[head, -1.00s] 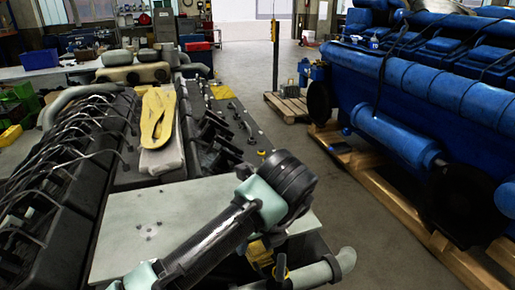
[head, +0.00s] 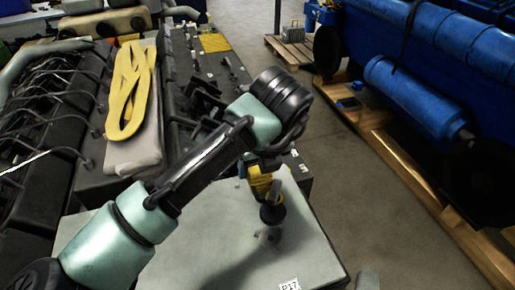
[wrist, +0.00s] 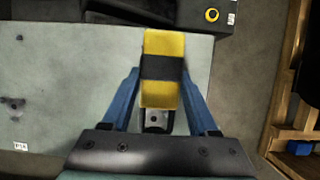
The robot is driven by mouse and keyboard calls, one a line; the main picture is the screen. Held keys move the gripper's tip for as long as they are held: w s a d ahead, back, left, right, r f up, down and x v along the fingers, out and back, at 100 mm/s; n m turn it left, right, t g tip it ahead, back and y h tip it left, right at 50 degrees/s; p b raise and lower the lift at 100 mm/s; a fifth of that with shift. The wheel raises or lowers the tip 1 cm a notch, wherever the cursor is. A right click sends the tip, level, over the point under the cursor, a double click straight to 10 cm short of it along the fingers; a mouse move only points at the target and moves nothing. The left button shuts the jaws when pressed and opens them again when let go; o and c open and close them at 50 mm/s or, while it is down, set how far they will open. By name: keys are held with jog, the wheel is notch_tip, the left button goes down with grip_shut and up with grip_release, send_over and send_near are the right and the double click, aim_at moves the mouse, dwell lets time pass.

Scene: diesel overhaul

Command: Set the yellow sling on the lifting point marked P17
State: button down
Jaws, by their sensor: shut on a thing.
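My gripper (wrist: 160,105) is shut on a yellow piece with a black band (wrist: 162,68), held between its blue fingers. In the head view this yellow piece (head: 260,183) hangs below my wrist, with a dark round part at its lower end, over a pale plate (head: 315,255). I cannot tell whether it touches the plate. A tag reading P17 (head: 289,285) is at the plate's near edge. The lifting point itself is not clearly seen. A long folded yellow strap (head: 130,90) lies on a pale pad on the black engine, apart from my gripper.
Another small tag (wrist: 20,146), hard to read, is at the plate's lower left in the wrist view. A blue engine (head: 420,105) on wooden beams stands right, across bare floor.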

jog(key=shift+s+f+b, duration=0.2)
jog(key=shift+f+b, duration=0.15)
jog(key=shift+b, duration=0.05)
jog(key=b, duration=0.4)
send_over(257, 204)
notch_tip(257, 204, down, 5)
jog(key=shift+r, duration=0.1)
jog(key=shift+f, duration=0.6)
jog(key=shift+w+r, duration=0.1)
jog(key=shift+f+b, duration=0.45)
jog(key=shift+f, duration=0.55)
dwell(0.7)
jog(key=shift+c, duration=0.4)
grip_release()
jog(key=shift+f, duration=0.1)
